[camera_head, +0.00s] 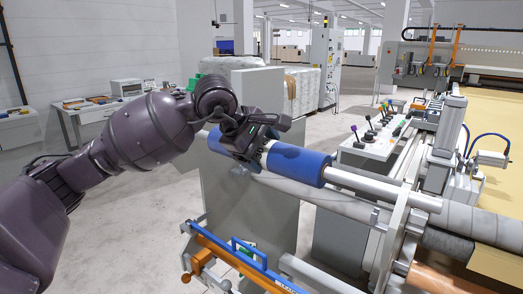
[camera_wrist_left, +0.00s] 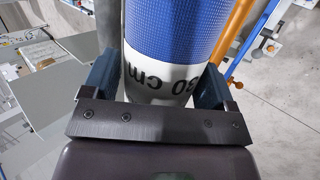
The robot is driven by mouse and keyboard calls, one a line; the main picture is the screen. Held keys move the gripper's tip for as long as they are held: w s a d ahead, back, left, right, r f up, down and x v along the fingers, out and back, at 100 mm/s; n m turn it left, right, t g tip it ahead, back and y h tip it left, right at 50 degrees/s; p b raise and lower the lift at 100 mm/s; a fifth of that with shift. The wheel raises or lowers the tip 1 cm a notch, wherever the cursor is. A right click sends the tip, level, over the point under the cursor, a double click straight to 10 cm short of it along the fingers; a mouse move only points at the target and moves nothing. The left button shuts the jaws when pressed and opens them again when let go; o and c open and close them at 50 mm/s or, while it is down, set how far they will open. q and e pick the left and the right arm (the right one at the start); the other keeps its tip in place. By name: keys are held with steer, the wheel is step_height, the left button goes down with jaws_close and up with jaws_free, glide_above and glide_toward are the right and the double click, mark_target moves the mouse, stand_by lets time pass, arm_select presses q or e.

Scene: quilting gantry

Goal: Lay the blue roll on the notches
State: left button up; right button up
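The blue roll (camera_head: 298,165) lies roughly level, with blue sections on both sides of a white band and a pale bar reaching right to the machine's frame. My left gripper (camera_head: 262,148) is around the white band. In the left wrist view the blue roll (camera_wrist_left: 170,30) runs between the two fingers of my left gripper (camera_wrist_left: 158,88), which press close on both sides of the band marked "30 cm". The bar's right end passes over the upright grey frame plate (camera_head: 392,232); I cannot make out the notches or whether the bar rests in them. My right gripper is not in view.
A grey fabric-covered roller (camera_head: 345,205) runs just below the bar. A blue handle and orange rail (camera_head: 240,262) are in front and below. A control panel with coloured levers (camera_head: 372,135) stands behind. Open floor (camera_head: 150,215) lies to the left.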

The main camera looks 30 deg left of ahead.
arm_select(q)
steer(key=o, duration=0.3)
steer(key=shift+o, duration=0.2)
steer(key=v, duration=1.1)
steer(key=shift+p, duration=0.35)
